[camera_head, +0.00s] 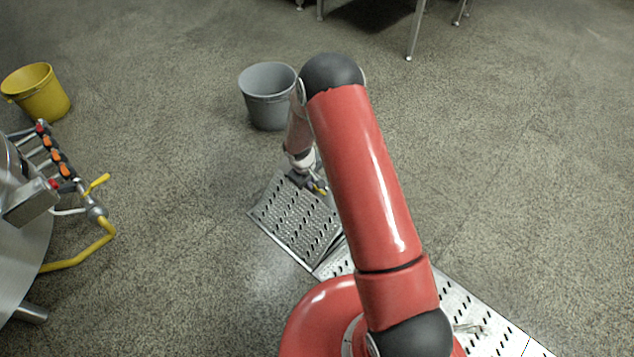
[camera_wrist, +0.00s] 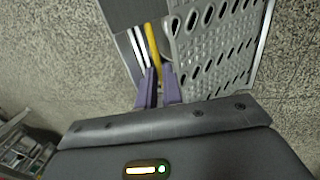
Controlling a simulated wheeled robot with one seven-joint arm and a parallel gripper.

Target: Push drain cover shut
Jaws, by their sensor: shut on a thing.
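The drain cover (camera_head: 290,222) is a grey metal plate with rows of slots, in the middle of the head view. Its near right edge stands slightly off the adjoining plate, so it looks a little tilted. My gripper (camera_head: 318,188) is at its far right edge, partly behind my red arm. In the wrist view the cover (camera_wrist: 215,50) lies right of the purple fingers (camera_wrist: 158,88), close against the right one. Yellow and white strips run ahead of the fingers. The jaws are shut at the cover's edge; the exact contact is hidden.
More slotted drain plates (camera_head: 485,325) continue toward the lower right, partly under my arm. A grey bucket (camera_head: 268,98) stands just beyond the cover. A yellow bucket (camera_head: 38,95) and a steel machine with a yellow pipe (camera_head: 85,255) are at left. The floor at right is clear.

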